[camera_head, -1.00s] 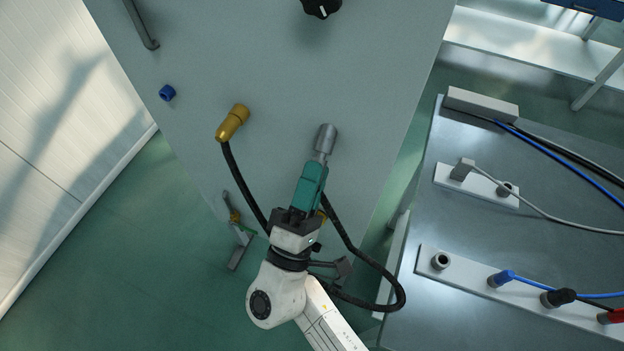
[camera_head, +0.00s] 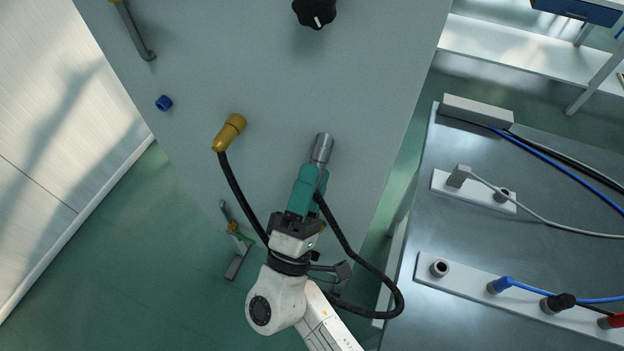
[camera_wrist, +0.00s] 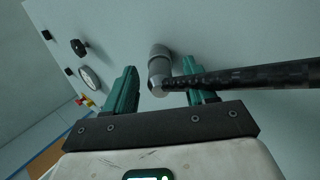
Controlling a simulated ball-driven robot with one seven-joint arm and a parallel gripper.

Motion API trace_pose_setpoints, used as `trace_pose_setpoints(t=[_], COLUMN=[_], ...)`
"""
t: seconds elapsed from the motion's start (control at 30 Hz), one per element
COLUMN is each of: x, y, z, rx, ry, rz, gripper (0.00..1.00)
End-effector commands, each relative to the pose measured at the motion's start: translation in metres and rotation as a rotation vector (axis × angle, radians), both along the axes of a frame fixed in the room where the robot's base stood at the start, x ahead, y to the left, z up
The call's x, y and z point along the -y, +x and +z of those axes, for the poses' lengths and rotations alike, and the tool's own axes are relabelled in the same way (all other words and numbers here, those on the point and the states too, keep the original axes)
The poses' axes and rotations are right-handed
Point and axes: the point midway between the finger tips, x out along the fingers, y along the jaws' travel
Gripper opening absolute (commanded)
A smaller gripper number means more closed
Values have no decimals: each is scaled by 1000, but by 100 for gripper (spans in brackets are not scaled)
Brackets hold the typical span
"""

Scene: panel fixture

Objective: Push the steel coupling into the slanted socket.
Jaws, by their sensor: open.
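The steel coupling (camera_wrist: 157,68), a grey cylinder with a black hose on its rear, lies between my gripper's fingers (camera_wrist: 160,68) in the wrist view. The fingers are open, with gaps on both sides of it. In the head view the steel socket and coupling show as one banded cylinder (camera_head: 322,148) just beyond the teal fingertips (camera_head: 313,172). I cannot tell how deep the coupling sits in the socket; the fingers hide part of the join in the head view.
The coupling's black hose (camera_head: 352,248) loops right of my arm. On the pale panel (camera_head: 260,60) are a brass elbow fitting (camera_head: 229,132) with a hose, a blue cap (camera_head: 164,103), a black knob (camera_head: 315,11) and a handle (camera_head: 133,30). A metal bench (camera_head: 520,235) with cables stands right.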

Motion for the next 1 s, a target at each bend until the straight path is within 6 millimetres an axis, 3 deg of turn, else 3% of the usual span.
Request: trace_pose_setpoints(t=[0.17,0.6,1.0], x=[-4,-26,-30], y=[-9,-69,-84], z=[-9,-54,-62], rx=[-1,0,0], ry=[-1,0,0], rz=[2,2,0], gripper=[56,56,56])
